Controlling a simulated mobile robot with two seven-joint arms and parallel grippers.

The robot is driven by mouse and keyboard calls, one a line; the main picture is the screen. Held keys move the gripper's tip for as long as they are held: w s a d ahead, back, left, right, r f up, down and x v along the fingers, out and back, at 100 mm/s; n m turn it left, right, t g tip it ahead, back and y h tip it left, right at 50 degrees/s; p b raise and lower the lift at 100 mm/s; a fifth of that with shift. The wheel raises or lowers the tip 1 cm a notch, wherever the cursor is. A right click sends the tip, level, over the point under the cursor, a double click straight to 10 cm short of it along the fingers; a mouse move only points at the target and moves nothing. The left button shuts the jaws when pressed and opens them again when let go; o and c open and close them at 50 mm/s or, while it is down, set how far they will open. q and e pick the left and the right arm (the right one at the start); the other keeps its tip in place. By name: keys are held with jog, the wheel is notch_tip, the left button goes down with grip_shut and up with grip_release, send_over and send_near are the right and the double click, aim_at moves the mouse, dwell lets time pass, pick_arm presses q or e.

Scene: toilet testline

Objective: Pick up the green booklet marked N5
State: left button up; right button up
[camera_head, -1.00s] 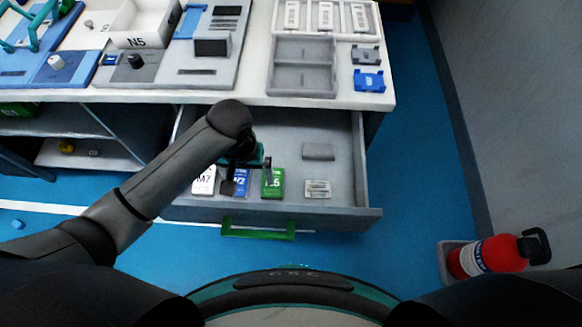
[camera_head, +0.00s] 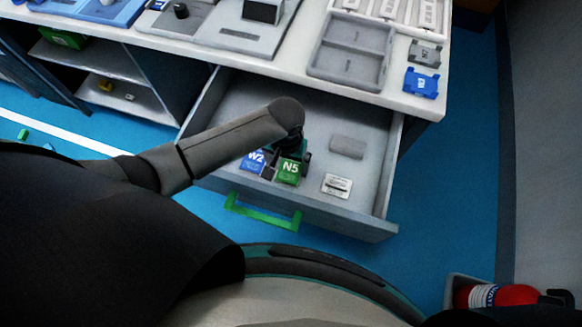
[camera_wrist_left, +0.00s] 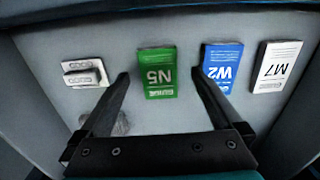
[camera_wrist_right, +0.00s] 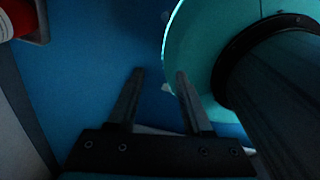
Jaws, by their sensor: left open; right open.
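The green booklet marked N5 (camera_head: 289,172) lies flat in the open grey drawer, beside the blue W2 booklet (camera_head: 253,160). In the left wrist view the N5 booklet (camera_wrist_left: 157,74) appears between my open left fingers, with the W2 booklet (camera_wrist_left: 221,66) to its right. My left gripper (camera_head: 287,164) is over the booklet, with a finger at each side of it; I cannot tell how high above it. The arm hides part of the drawer behind. My right gripper (camera_wrist_right: 159,73) is open and empty above the blue floor, seen only in the right wrist view.
A white M7 booklet (camera_wrist_left: 277,66) lies beyond W2. A grey block (camera_head: 347,147) and a small white labelled item (camera_head: 337,185) lie right of N5. The drawer has a green handle (camera_head: 262,212). The white worktop (camera_head: 290,72) overhangs it. A red extinguisher (camera_head: 505,296) stands lower right.

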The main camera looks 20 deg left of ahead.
aim_at(289, 174)
pick_arm(q)
notch_tip(289, 174, down, 5)
jog(key=shift+w+d+r+b, duration=0.15)
jog(key=shift+r+b, duration=0.05)
jog(key=shift+b, duration=1)
jog(key=shift+f, duration=0.15)
jog(key=c, duration=1.3)
pick_arm(e)
jog(key=f, duration=0.1)
jog(key=w+d+f, duration=0.1)
jog(key=shift+d+f, duration=0.1)
jog(key=shift+f, duration=0.2)
